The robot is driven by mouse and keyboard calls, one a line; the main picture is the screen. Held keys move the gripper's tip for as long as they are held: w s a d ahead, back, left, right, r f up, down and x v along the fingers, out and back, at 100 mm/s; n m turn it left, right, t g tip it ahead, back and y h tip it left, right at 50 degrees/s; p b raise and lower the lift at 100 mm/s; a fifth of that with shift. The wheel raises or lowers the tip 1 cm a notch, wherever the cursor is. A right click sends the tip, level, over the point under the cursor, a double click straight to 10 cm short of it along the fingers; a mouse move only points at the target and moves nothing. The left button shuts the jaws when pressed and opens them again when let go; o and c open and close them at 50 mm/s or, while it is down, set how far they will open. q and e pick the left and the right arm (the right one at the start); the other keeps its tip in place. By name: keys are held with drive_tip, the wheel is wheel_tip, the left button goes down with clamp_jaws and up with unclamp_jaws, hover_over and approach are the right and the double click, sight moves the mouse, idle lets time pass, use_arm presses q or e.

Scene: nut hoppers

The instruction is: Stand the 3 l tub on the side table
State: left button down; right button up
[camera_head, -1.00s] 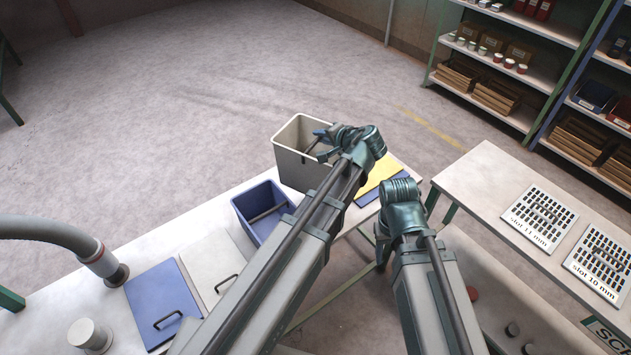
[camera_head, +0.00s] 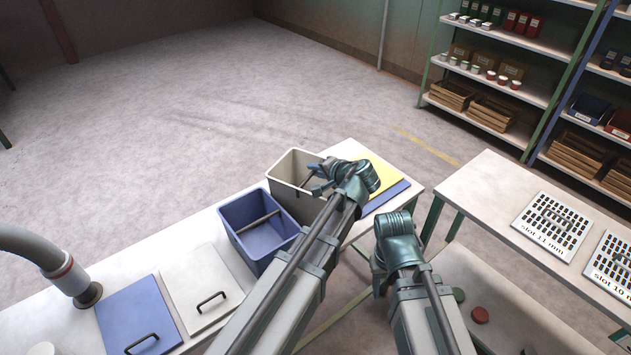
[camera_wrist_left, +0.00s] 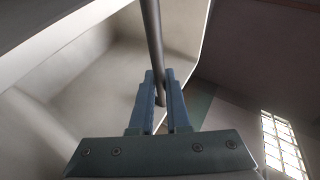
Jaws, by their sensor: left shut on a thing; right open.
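A cream tub (camera_head: 284,176) with a dark bar handle is at the far edge of the white table (camera_head: 190,232) on the left. I cannot tell whether its base touches the table. My left gripper (camera_head: 316,183) is shut on that handle; the left wrist view shows the fingers (camera_wrist_left: 160,92) on the dark bar (camera_wrist_left: 153,35) against the pale inner walls. A blue tub (camera_head: 262,242) with its own bar stands just in front and to the left. No size mark shows on either tub. My right gripper (camera_head: 382,268) hangs between the tables; its fingers are mostly hidden.
A blue lid (camera_head: 130,310) and white lid (camera_head: 190,275) lie left, near a grey hose (camera_head: 45,255). Yellow (camera_head: 386,172) and blue panels lie behind my left wrist. A second white table (camera_head: 490,185) at right holds slotted plates (camera_head: 552,225). A gap separates the tables.

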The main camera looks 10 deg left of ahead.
use_arm(q)
drive_tip(key=shift+f+b, duration=0.8)
drive_tip(key=shift+f, duration=0.5)
use_arm(e)
drive_tip(key=shift+f, duration=1.3)
use_arm(q)
drive_tip(key=shift+f, duration=0.15)
drive_tip(key=c, duration=0.9)
unclamp_jaws()
use_arm(e)
drive_tip(key=shift+f, duration=0.1)
